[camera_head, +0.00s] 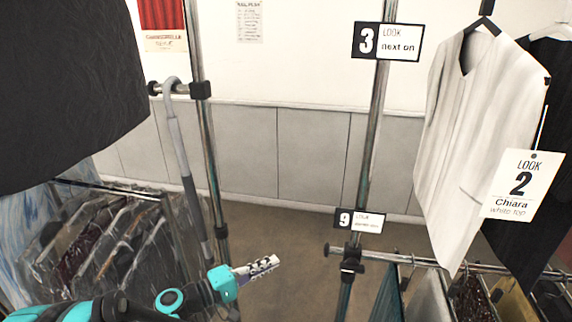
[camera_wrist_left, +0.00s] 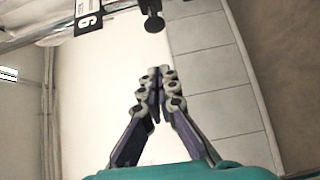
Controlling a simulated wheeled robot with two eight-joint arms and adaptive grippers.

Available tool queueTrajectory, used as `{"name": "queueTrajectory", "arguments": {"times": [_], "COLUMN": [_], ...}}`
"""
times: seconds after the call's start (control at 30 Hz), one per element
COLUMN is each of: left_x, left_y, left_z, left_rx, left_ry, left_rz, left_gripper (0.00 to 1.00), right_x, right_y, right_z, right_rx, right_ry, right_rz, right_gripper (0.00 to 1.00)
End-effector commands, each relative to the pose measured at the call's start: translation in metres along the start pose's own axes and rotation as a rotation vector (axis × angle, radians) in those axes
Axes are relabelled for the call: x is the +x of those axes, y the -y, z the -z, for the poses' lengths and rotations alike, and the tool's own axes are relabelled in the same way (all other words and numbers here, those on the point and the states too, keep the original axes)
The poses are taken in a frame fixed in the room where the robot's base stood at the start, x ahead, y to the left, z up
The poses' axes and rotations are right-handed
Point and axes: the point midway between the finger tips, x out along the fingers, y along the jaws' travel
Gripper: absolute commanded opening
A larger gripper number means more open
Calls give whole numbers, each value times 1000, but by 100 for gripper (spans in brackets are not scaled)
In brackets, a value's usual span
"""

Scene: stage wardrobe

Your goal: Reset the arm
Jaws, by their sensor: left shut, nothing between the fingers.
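My left gripper (camera_head: 262,266) reaches in from the lower left in the head view. It is in front of the gap between the two clothes racks, over the floor. Its fingers are together and hold nothing; the left wrist view shows the closed fingertips (camera_wrist_left: 160,73) with the pale wall and grey panels behind. It touches no garment that I can see. My right gripper is not in either view.
A white top (camera_head: 465,130) with a LOOK 2 tag (camera_head: 522,185) hangs at the right. A dark garment (camera_head: 65,90) hangs at the upper left. A grey hooked pole (camera_head: 183,150) leans on the left rack, close to my left arm. Bagged clothes (camera_head: 110,240) hang lower left.

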Motion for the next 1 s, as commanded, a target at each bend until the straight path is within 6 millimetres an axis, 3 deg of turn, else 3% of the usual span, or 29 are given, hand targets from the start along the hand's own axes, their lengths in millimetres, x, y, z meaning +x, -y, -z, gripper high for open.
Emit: {"name": "queueTrajectory", "arguments": {"times": [0.17, 0.27, 0.37, 0.5, 0.7, 0.8, 1.0], "left_x": [-3, -17, -40, -85, -156, -182, -205], "left_y": [9, 21, 33, 48, 58, 58, 56], "left_z": [-23, -41, -56, -74, -87, -88, -88], "left_rx": [87, 180, 286, 452, 698, 793, 883], "left_ry": [-1, -5, -9, -13, -21, -24, -26], "left_rz": [196, 373, 550, 788, 1079, 1175, 1264], "left_gripper": [0, 0, 0, 0, 0, 0, 0], "right_x": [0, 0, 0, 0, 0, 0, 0], "right_y": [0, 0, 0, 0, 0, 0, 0], "right_z": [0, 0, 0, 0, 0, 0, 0], "right_rx": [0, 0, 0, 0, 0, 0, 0], "right_ry": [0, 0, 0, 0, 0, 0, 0], "right_rz": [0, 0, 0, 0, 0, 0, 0], "right_gripper": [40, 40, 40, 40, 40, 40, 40]}}
